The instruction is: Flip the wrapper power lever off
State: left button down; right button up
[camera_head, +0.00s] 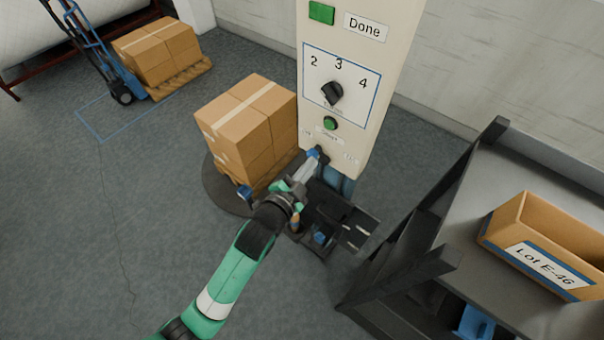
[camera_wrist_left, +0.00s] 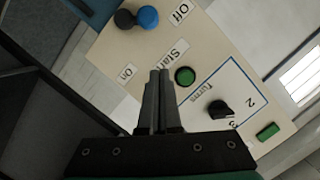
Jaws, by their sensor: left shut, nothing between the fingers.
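The power lever, with a blue knob (camera_wrist_left: 148,17) and a round black part (camera_wrist_left: 125,18), is at the low end of the cream control panel (camera_wrist_left: 140,45). The knob is between the black part and the "Off" label (camera_wrist_left: 182,11); the "On" label (camera_wrist_left: 128,72) is apart from it. I cannot tell the lever's exact setting. In the head view the blue knob (camera_head: 313,152) is just beyond the fingertips of my left gripper (camera_head: 309,165). In the wrist view my left gripper (camera_wrist_left: 159,72) is shut and empty, its tips apart from the knob in the picture. My right gripper is not seen.
A green start button (camera_head: 330,123) and black turns dial (camera_head: 332,92) sit above the lever. Stacked cartons (camera_head: 245,125) stand on a round turntable (camera_head: 216,188) to the left. A dark bench (camera_head: 480,220) with a "Lot E-46" box (camera_head: 545,245) is at the right. Open floor lies left.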

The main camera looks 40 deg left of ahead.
pick_arm(q)
jog(key=s, duration=0.3)
jog(key=s+r, duration=0.1)
jog(key=shift+s+d, duration=0.25)
jog(key=shift+s, duration=0.05)
